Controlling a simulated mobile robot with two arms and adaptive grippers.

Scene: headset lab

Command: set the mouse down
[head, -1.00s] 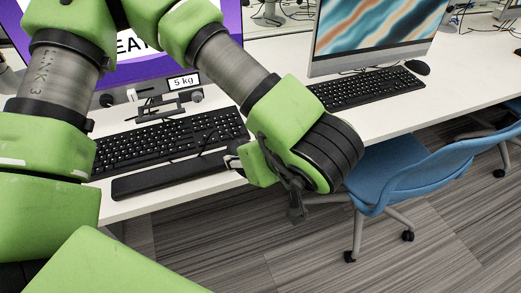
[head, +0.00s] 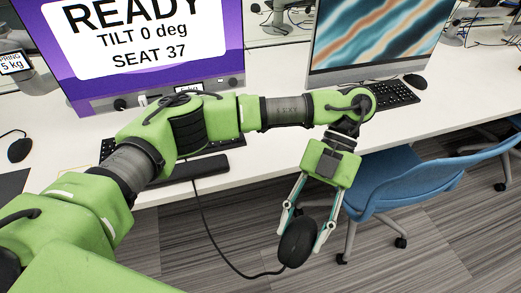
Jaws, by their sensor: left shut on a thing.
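A black corded mouse (head: 297,243) is held between the two fingers of my left gripper (head: 302,238). The gripper points downward and is shut on the mouse's sides. In the picture the mouse shows against the carpet, in front of the white desk's front edge, left of the blue chair. Its cable (head: 222,252) hangs in a loop from the desk edge, near the black wrist rest, down to the mouse. The white desk (head: 262,155) has a bare strip behind the gripper. My right gripper is not in view.
My left arm hides most of the near keyboard; a wrist rest (head: 205,167) lies before it. A monitor (head: 150,45) stands behind. Another mouse (head: 20,149) lies at the left, and one (head: 415,81) beside the right keyboard (head: 390,94). A blue chair (head: 400,180) stands at right.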

